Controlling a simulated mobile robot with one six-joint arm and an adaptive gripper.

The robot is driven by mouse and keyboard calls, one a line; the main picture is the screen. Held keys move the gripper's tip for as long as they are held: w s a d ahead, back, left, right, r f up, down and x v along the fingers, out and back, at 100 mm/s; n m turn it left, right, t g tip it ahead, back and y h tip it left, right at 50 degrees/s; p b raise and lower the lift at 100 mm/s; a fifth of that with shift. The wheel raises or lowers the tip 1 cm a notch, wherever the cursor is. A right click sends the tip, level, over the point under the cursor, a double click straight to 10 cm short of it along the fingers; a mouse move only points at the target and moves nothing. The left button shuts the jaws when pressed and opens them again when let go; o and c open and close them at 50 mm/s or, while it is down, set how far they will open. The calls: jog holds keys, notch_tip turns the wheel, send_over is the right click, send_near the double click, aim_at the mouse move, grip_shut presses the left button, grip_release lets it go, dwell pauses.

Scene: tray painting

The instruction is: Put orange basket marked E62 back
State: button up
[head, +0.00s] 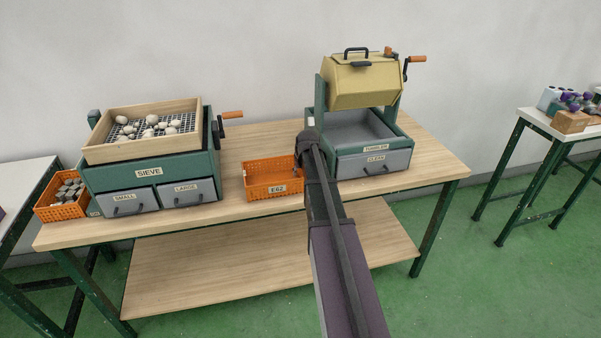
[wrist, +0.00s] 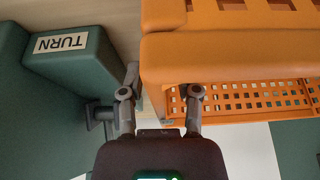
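The orange basket marked E62 (head: 259,190) stands on the wooden bench between the sieve and the tumbler, its label facing front. It looks empty. In the wrist view its thick rim (wrist: 225,55) and perforated wall fill the upper right. My gripper (head: 299,168) is at the basket's right end in the head view, partly hidden by my arm. In the wrist view the gripper (wrist: 162,88) is open, its fingers apart. One finger is outside the basket's end wall and the other is on the inner side. A gap shows beside the inner finger.
The tumbler (head: 349,140) stands close to the basket's right; its green base with a TURN label (wrist: 62,42) is near the outer finger. The sieve (head: 150,170) is left. Another orange basket (head: 61,211) with grey pieces sits at the bench's left end. Bench front (head: 230,212) is clear.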

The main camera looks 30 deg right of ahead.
jog(key=shift+r, duration=0.1)
jog(key=p+v, duration=1.1)
jog(key=v, duration=0.1)
dwell(0.7)
dwell(0.7)
jog(key=s+a+n+g, duration=0.1)
jog(key=s+a, duration=0.5)
jog(key=a, duration=0.4)
jog(key=s+a+f+n+g, duration=0.1)
jog(key=s+a+g, duration=0.1)
jog(key=s+a, duration=0.5)
jog(key=s+a+n+g+y, duration=0.1)
jog(key=s+a, duration=0.5)
jog(key=a, duration=0.7)
jog(key=shift+s+f, duration=0.2)
